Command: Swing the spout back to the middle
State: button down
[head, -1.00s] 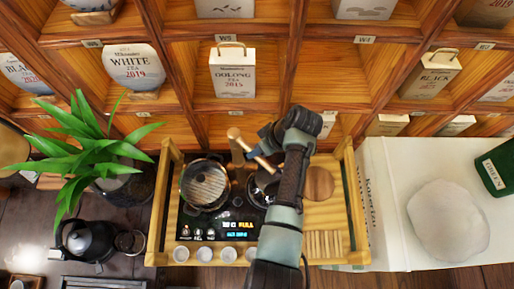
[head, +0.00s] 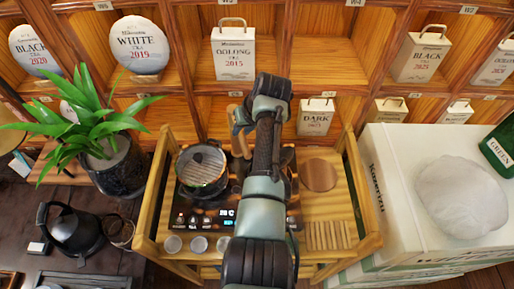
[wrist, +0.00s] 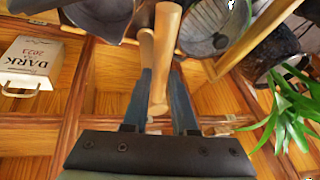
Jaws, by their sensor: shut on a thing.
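The wooden spout (wrist: 162,60) is a pale rod in the wrist view, lying lengthwise between the fingers of my gripper (wrist: 157,100). A wooden post (wrist: 147,45) shows just behind it. In the head view, my gripper (head: 240,122) is at the back of the tea cart, shut on the spout (head: 232,114) beside the post (head: 239,146). A glass-lidded pot (head: 203,168) stands left of the post on the black hob (head: 196,218). My arm covers much of the hob's right side and most of a second, dark pot, which shows in the wrist view (wrist: 98,18).
The wooden cart (head: 366,243) holds a round wooden disc (head: 318,174) and several small cups along its front. Shelves with tea packages stand close behind, including a DARK box (head: 315,117). A plant (head: 95,125) is left; a white crate (head: 395,190) is right.

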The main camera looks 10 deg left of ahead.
jog(key=shift+s+a+r+m+t+p, duration=0.1)
jog(key=shift+s+a+m+t+p, duration=0.25)
jog(key=shift+a+m+p, duration=0.3)
jog(key=shift+a+m+h+p, duration=0.5)
jog(key=shift+a+m, duration=0.05)
jog(key=shift+m, duration=0.5)
jog(key=c, duration=0.7)
grip_release()
jog(key=b+v, duration=0.2)
jog(key=v, duration=1)
jog(key=shift+s+r, duration=0.25)
jog(key=shift+s, duration=0.1)
